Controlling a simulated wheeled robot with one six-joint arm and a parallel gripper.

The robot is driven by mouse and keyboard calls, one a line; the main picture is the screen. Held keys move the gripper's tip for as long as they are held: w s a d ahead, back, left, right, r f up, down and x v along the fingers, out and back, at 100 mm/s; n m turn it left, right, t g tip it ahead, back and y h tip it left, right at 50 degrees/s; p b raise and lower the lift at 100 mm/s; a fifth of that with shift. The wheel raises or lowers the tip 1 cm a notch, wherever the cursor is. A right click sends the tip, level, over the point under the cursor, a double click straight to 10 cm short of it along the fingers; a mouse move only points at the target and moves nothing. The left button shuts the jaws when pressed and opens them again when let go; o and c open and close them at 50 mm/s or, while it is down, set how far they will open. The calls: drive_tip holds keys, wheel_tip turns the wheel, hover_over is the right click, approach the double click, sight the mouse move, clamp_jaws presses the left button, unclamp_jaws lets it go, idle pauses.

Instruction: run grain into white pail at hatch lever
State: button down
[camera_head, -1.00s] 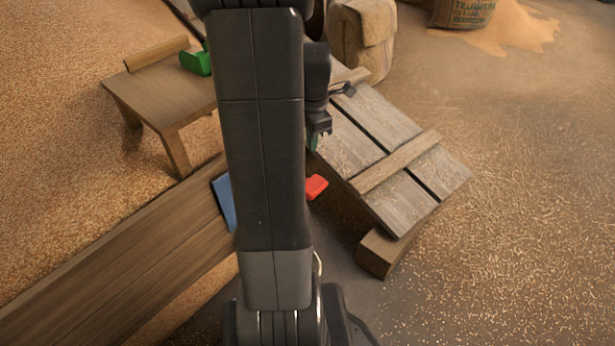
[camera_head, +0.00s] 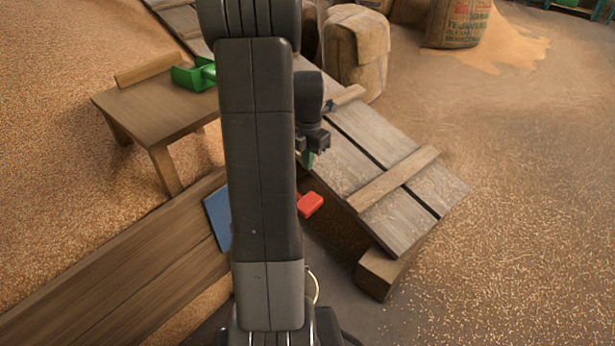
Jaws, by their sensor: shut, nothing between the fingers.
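My gripper (camera_head: 312,150) hangs beside the right side of my arm and looks shut and empty. A small green piece (camera_head: 308,160) shows right at its fingertips; I cannot tell whether it touches them. A red paddle-like handle (camera_head: 311,204) sticks out below the gripper, apart from it, with its left end behind my arm; I cannot tell whether it is the hatch lever. A thin pale curve (camera_head: 315,287) shows low beside my arm, perhaps part of the white pail; the rest is hidden. A blue panel (camera_head: 217,218) is partly covered by my arm.
A wooden table (camera_head: 150,108) at left holds a green scoop-like thing (camera_head: 196,75). A plank ramp (camera_head: 400,180) on a wooden block (camera_head: 384,273) lies right of the gripper. A wooden beam (camera_head: 110,270) runs lower left. Sacks (camera_head: 357,55) stand behind. Floor at right is open, strewn with grain.

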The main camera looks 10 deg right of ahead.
sight(308, 200)
wheel_tip(308, 200, down, 13)
drive_tip(key=b, duration=0.4)
drive_tip(key=shift+b, duration=0.3)
drive_tip(key=shift+f, duration=0.1)
